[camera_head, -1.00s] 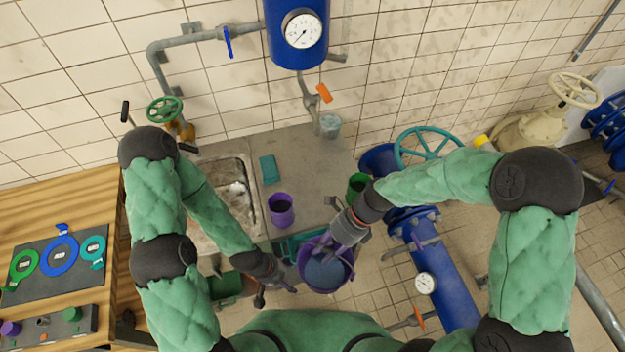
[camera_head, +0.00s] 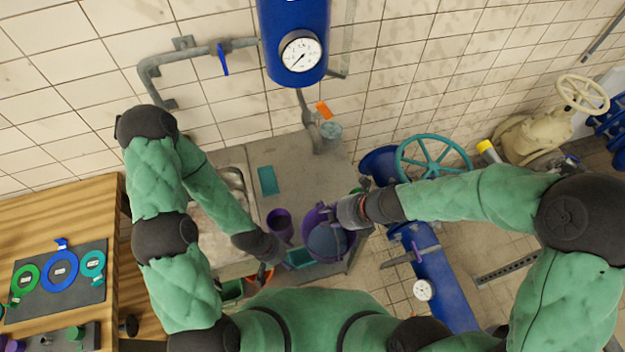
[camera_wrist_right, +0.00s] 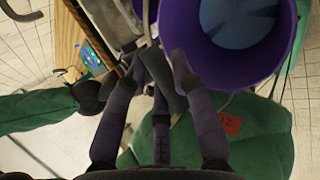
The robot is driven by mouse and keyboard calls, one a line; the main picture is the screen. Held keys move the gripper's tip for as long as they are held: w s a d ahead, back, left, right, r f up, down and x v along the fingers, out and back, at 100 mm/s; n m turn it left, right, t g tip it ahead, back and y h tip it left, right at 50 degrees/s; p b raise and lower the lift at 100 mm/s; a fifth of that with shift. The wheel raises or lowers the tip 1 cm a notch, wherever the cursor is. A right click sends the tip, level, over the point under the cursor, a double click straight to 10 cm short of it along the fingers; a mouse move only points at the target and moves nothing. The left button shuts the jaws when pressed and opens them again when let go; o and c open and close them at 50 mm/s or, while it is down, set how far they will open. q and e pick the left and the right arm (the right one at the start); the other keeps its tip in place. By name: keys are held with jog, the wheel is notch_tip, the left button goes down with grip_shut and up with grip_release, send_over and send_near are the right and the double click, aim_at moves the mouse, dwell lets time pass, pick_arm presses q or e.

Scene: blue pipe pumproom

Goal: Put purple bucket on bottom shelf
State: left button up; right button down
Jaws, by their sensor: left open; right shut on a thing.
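The purple bucket (camera_head: 311,222), with a blue-grey inside, hangs at the front right edge of the sink bench in the head view. In the right wrist view the bucket (camera_wrist_right: 237,75) fills the upper right. My right gripper (camera_head: 342,212) is at the bucket's right side, shut on a grey part that looks like its handle. My left gripper (camera_head: 262,272) is open and empty, left of the bucket and in front of the bench. The bottom shelf is mostly hidden beneath the bench top; a teal bin (camera_head: 300,259) and a green one (camera_head: 232,290) show low there.
The grey bench top (camera_head: 300,170) holds a smaller purple container (camera_head: 280,224) and a teal block (camera_head: 268,180). A blue pipe (camera_head: 440,275) with a teal valve wheel (camera_head: 433,150) stands right of the bench. A wooden table (camera_head: 60,225) is at the left.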

jog(key=w+a+f+p, duration=0.1)
jog(key=w+a, duration=0.1)
jog(key=w, duration=0.5)
jog(key=w+a+f+p, duration=0.1)
jog(key=w+a+f, duration=0.1)
jog(key=w, duration=0.6)
jog(key=shift+w+a+f, duration=0.2)
jog(key=shift+a, duration=0.3)
jog(key=shift+s, duration=0.1)
jog(key=c, duration=1)
grip_release()
jog(key=shift+f, duration=0.15)
jog(key=shift+c, duration=0.2)
